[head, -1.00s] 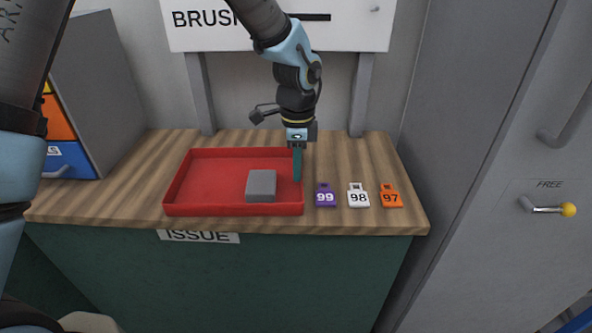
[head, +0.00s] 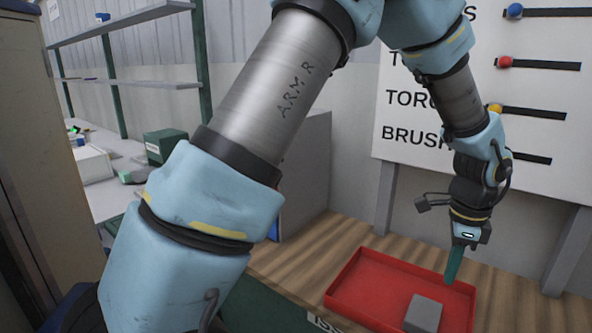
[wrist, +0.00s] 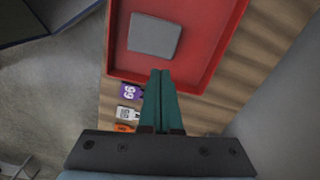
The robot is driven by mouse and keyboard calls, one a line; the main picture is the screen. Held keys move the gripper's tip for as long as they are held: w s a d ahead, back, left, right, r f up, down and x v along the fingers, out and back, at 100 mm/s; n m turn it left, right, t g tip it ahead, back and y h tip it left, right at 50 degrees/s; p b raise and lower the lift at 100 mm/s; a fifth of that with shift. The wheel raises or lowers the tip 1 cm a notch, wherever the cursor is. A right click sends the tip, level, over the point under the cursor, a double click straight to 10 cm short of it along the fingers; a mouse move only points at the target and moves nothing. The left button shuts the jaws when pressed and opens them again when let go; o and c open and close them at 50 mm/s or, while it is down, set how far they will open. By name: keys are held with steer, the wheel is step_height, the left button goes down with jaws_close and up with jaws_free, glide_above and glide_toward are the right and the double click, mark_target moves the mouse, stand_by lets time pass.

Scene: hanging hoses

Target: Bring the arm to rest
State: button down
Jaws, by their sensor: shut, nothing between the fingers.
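My arm reaches across the head view and down to the wooden counter. My gripper (head: 454,266) points down over the far right part of a red tray (head: 372,262). Its teal fingers are together with nothing between them. The wrist view also shows the shut fingers (wrist: 162,75), with the tips over the near rim of the tray (wrist: 228,40). A grey block (head: 423,313) lies in the tray, apart from the fingers; it also shows in the wrist view (wrist: 154,36).
The wrist view shows a purple tag (wrist: 131,91), a white tag (wrist: 128,114) and an orange tag (wrist: 124,128) beside the tray. A sign board with slots (head: 420,115) stands behind. Shelves (head: 130,80) and a green box (head: 165,146) are at the left.

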steer(key=w+a+r+n, duration=0.2)
steer(key=w+a+n, duration=0.4)
steer(key=a, duration=0.5)
steer(key=w+a+r+n, duration=0.2)
steer(key=w+a+n, duration=0.35)
steer(key=a, duration=0.55)
steer(key=s+a+n+t, duration=0.1)
steer(key=s+a+n, duration=0.2)
steer(key=a+n, duration=0.8)
steer(key=a, duration=0.8)
steer(key=shift+s+a+r, duration=0.15)
steer(key=shift+r, duration=0.2)
steer(key=shift+n, duration=0.25)
